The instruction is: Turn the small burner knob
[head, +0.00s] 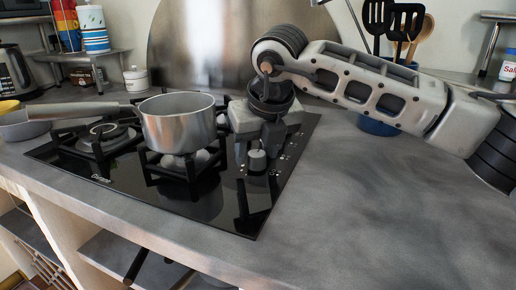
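The black glass cooktop (185,205) is set in the grey counter. A silver-topped dark knob (257,161) stands near its right edge, below my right gripper. My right gripper (259,148) points down over the knob strip, its two fingers apart with one on each side of this knob. I cannot tell whether either finger touches it. Other small controls (282,157) show to the right of the fingers, and the gripper hides part of the strip. I cannot tell which knob serves the small burner. My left gripper is not in view.
A steel saucepan (179,126) sits on the front grate, its long handle (82,110) reaching left. Another burner (104,134) lies behind it to the left. A blue utensil pot (378,126) stands behind my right arm. The counter to the right (370,210) is clear.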

